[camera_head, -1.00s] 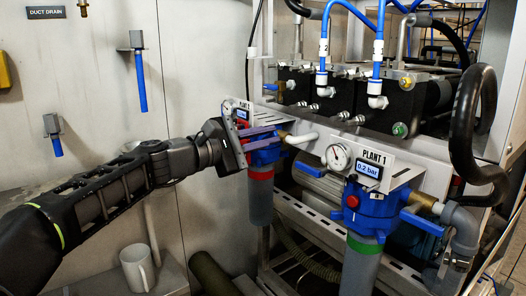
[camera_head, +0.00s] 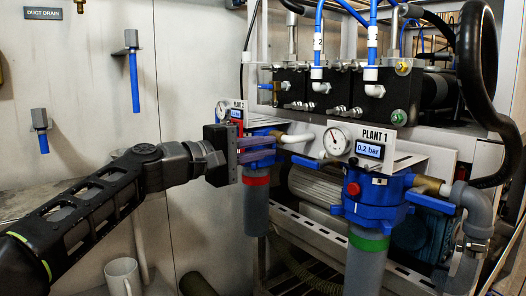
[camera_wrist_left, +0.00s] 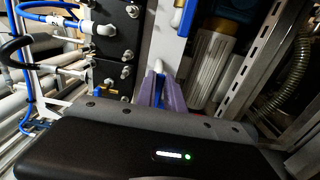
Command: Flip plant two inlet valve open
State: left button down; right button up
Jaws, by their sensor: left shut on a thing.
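The plant two filter housing (camera_head: 256,205), grey with a red band and blue head, stands left of the plant one unit. My left gripper (camera_head: 262,150) reaches in from the left at its blue head, with purple fingers. In the left wrist view, the fingers (camera_wrist_left: 160,92) are shut on a narrow blue valve handle (camera_wrist_left: 158,90). The fingers cover most of the handle, so its exact angle is hard to tell. A brass fitting and white pipe (camera_head: 297,139) sit just right of the fingers. My right gripper is not in view.
The plant one unit (camera_head: 371,205), with gauge, 0.2 bar display and blue lever (camera_head: 431,201), stands to the right. Another blue lever (camera_head: 309,162) lies between the units. Black hose (camera_head: 484,80) and pump blocks (camera_head: 345,92) are above.

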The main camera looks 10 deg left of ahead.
pick_arm(q)
jog(key=shift+f, duration=0.15)
jog(key=c, duration=1.7)
grip_release()
jog(key=shift+s+a, duration=0.1)
jog(key=v, duration=0.7)
jog(key=shift+s+a, duration=0.15)
jog(key=shift+s, duration=0.05)
